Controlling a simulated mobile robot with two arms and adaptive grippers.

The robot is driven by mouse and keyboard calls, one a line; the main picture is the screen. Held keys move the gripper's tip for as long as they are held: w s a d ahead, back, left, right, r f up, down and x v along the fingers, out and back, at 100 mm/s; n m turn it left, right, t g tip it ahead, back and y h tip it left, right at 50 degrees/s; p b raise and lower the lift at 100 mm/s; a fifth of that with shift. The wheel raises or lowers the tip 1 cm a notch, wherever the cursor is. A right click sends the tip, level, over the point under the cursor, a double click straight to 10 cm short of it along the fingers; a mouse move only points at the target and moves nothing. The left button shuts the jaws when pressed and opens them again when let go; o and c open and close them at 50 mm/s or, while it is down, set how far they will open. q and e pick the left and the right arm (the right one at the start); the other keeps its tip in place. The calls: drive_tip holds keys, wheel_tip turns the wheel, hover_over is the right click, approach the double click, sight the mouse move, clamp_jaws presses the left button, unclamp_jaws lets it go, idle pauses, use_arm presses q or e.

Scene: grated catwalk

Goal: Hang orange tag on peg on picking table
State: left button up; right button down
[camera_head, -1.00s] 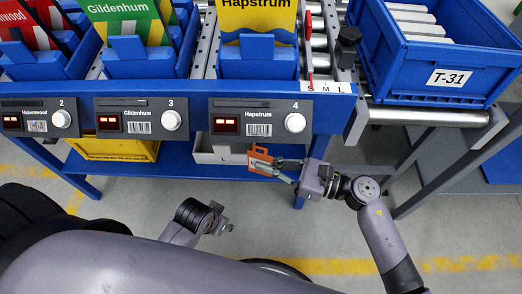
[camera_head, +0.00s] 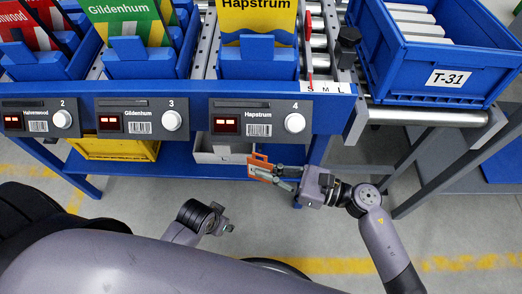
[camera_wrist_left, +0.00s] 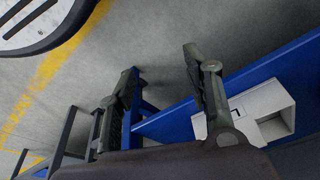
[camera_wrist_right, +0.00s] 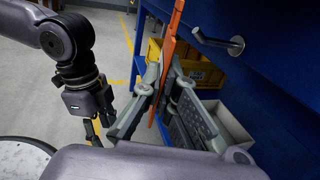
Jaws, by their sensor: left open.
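The orange tag (camera_head: 259,158) is held by my right gripper (camera_head: 275,174), just in front of and below the picking table's front edge (camera_head: 225,88). In the right wrist view, the orange tag (camera_wrist_right: 173,42) is seen nearly edge-on, between the shut fingers of my right gripper (camera_wrist_right: 165,88). A grey metal peg (camera_wrist_right: 216,42) sticks out of the table's blue face, to the right of the tag and apart from it. The peg is not discernible in the head view. My left gripper (camera_wrist_left: 160,65) is open and empty, low over the floor.
A yellow bin (camera_head: 115,149) and a grey bin (camera_head: 218,150) sit on the lower shelf behind the tag. Table legs stand close by. A blue crate marked T-31 (camera_head: 478,85) is at the upper right. Open floor lies below the table front.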

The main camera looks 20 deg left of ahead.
use_arm(q)
drive_tip(key=shift+s+f, duration=0.15)
drive_tip(key=shift+f, duration=0.65)
use_arm(e)
drive_tip(key=s, duration=0.2)
drive_tip(key=shift+s+d, duration=0.3)
drive_tip(key=shift+d, duration=0.1)
use_arm(q)
drive_tip(key=shift+d, duration=0.15)
use_arm(e)
drive_tip(key=shift+d, duration=0.1)
